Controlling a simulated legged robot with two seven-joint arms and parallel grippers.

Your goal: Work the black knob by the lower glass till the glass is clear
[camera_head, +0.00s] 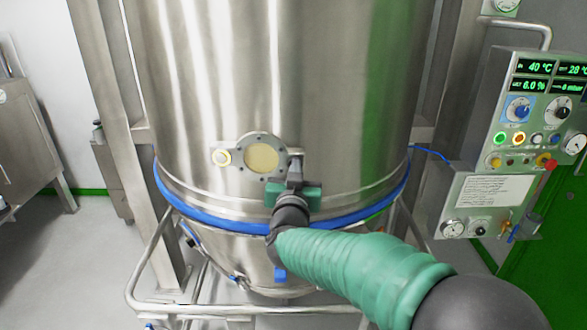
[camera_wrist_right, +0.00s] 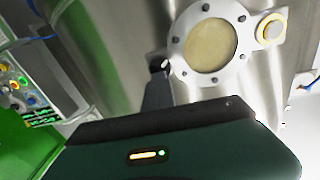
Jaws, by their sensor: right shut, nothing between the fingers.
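The lower glass (camera_head: 262,157) is a round window in a bolted metal flange on the steel vessel. Its pane looks dull yellow-beige and coated, and it also shows in the wrist view (camera_wrist_right: 210,45). My right gripper (camera_head: 295,163) is shut and empty, its dark fingers upright just right of and below the flange. In the wrist view the fingers (camera_wrist_right: 157,75) end beside the flange's edge. A small dark piece by the fingertips may be the black knob, but the fingers largely cover it and I cannot tell whether they touch it. My left gripper is out of view.
A blue band (camera_head: 220,222) rings the vessel below. A control panel (camera_head: 535,110) with displays, knobs and gauges stands at the right. Steel pipe rails (camera_head: 150,270) run in front of the vessel's base.

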